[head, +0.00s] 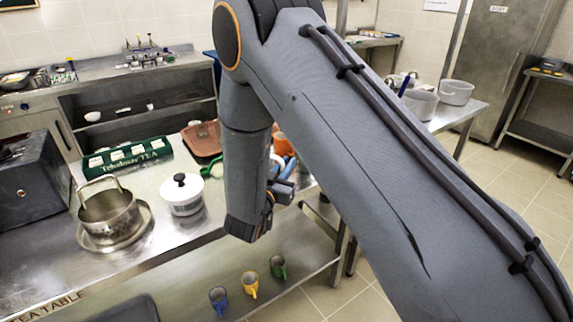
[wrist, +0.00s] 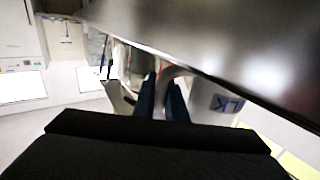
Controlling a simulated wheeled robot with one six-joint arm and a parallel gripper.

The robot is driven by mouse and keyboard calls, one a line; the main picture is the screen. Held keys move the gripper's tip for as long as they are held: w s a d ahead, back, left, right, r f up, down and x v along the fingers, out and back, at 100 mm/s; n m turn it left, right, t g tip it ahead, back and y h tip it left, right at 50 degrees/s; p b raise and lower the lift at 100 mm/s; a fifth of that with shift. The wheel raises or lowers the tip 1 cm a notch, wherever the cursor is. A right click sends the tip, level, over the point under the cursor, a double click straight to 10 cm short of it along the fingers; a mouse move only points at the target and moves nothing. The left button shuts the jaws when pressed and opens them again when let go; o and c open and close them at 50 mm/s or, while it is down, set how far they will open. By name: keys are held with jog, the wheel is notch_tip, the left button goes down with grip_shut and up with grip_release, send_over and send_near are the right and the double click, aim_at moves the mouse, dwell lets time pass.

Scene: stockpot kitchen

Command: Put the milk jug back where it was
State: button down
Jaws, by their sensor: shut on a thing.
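The milk jug (wrist: 205,104) is a shiny metal vessel in the wrist view, with the letters "LK" showing on a pale label. Its curved handle (wrist: 172,72) lies at my gripper (wrist: 162,98), whose two dark blue fingers are shut on it. In the head view my gripper (head: 284,183) is at the right end of the tea table, partly behind my arm. I cannot make out the jug in the head view. A broad grey metal surface (wrist: 225,45) crosses the wrist view close above the jug; I cannot tell whether they touch.
Floor is clear at right.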

jog(key=shift+f, duration=0.15)
jog(key=c, duration=1.8)
grip_release()
jog(key=shift+r, duration=0.3)
jog(key=b+v, duration=0.2)
jog(key=v, duration=1)
jog(key=shift+f, duration=0.15)
